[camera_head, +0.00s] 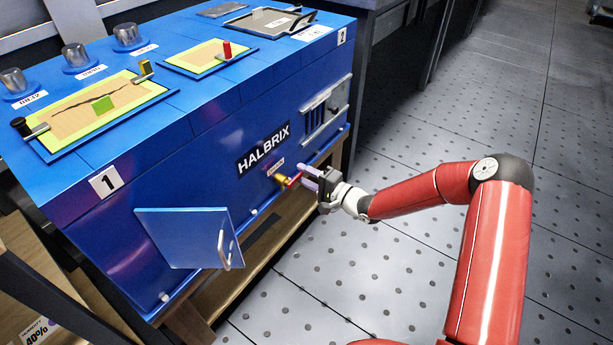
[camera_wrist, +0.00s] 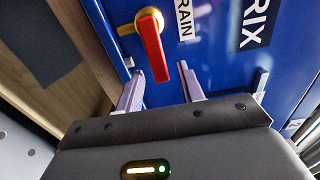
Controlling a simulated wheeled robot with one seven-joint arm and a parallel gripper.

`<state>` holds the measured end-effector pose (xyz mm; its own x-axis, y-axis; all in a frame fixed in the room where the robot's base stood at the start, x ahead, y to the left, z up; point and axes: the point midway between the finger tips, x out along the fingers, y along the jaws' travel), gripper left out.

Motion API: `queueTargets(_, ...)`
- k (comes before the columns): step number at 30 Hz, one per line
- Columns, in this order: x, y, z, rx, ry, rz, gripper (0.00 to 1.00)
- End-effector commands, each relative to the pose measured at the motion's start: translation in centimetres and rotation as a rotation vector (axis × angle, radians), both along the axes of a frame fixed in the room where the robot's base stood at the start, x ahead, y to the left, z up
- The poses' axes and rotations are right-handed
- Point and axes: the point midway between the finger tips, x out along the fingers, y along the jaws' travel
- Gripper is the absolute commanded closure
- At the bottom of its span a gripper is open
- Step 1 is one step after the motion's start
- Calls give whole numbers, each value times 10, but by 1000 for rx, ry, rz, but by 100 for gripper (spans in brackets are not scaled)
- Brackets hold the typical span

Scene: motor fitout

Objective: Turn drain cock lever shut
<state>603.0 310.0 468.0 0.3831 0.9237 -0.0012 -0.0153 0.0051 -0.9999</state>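The drain cock is a brass fitting with a red lever on the front of the blue machine, beside the DRAIN label. In the head view the red lever (camera_head: 293,180) sits just left of my gripper (camera_head: 308,177). In the wrist view the lever (camera_wrist: 153,52) runs from the brass body (camera_wrist: 127,29) down toward the space between my fingers. My gripper (camera_wrist: 160,88) is open, its two pale purple fingers on either side of the lever's free end. I see gaps on both sides; whether the lever end lies fully between the fingertips in depth is unclear.
The blue HALBRIX machine (camera_head: 190,165) stands on a wooden bench. A blue door (camera_head: 185,238) with a handle stands open at its lower left front. A vent (camera_head: 325,108) is right of the label. The grey floor (camera_head: 400,140) to the right is clear.

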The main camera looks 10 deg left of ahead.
Motion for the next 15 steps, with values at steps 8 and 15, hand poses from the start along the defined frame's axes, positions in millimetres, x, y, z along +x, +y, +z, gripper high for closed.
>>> queueTargets(8, -10, -25, 0, -1, 1, -2, 62)
queueTargets(15, -24, -61, -1, -1, 0, -2, 62)
